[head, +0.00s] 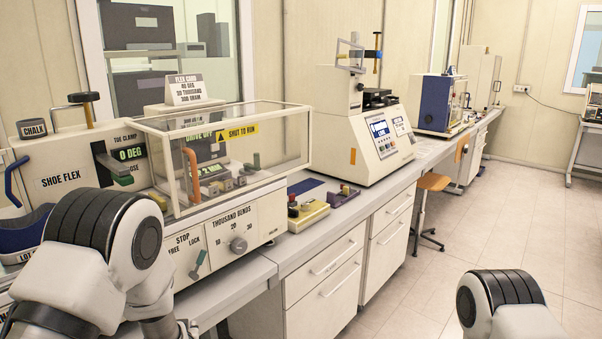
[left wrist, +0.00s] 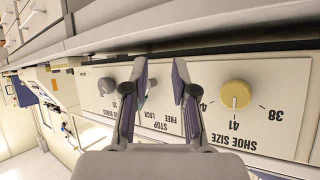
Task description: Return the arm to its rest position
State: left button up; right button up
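My left arm (head: 110,240) comes in at the lower left of the head view, in front of the shoe flex machine (head: 65,182). Its gripper is not clearly visible there. In the left wrist view my left gripper (left wrist: 159,64) is open, its two fingers apart with nothing held. The fingers are in front of the machine's panel, which appears upside down, near the STOP / FREE / LOCK label. Whether they touch it I cannot tell. In the head view the green lever (head: 198,264) is tilted. My right arm (head: 510,305) shows at the lower right; its gripper is out of view.
A yellow shoe-size knob (left wrist: 235,94) and a grey bends knob (head: 238,245) stick out of the panel. The clear guard (head: 270,125) covers the flexing area. A bench with drawers (head: 335,270) runs back on the right. The tiled floor (head: 500,225) has free room.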

pick_arm(q)
jog(key=s+f+g+h, duration=0.1)
jog(key=s+f+g, duration=0.3)
jog(key=s+f, duration=0.75)
jog(key=s+d+f+m+g+h, duration=0.1)
jog(key=s+f+g, duration=0.2)
jog(key=s, duration=1)
jog(key=s+d+f+m+g+h, duration=0.1)
jog(key=s+f+g, duration=0.3)
jog(key=s, duration=0.9)
jog(key=shift+s+d+f+h+b, duration=0.3)
jog(key=shift+f+h, duration=0.2)
jog(key=shift+f, duration=0.1)
jog(key=shift+w+a, duration=0.1)
jog(key=shift+w, duration=0.05)
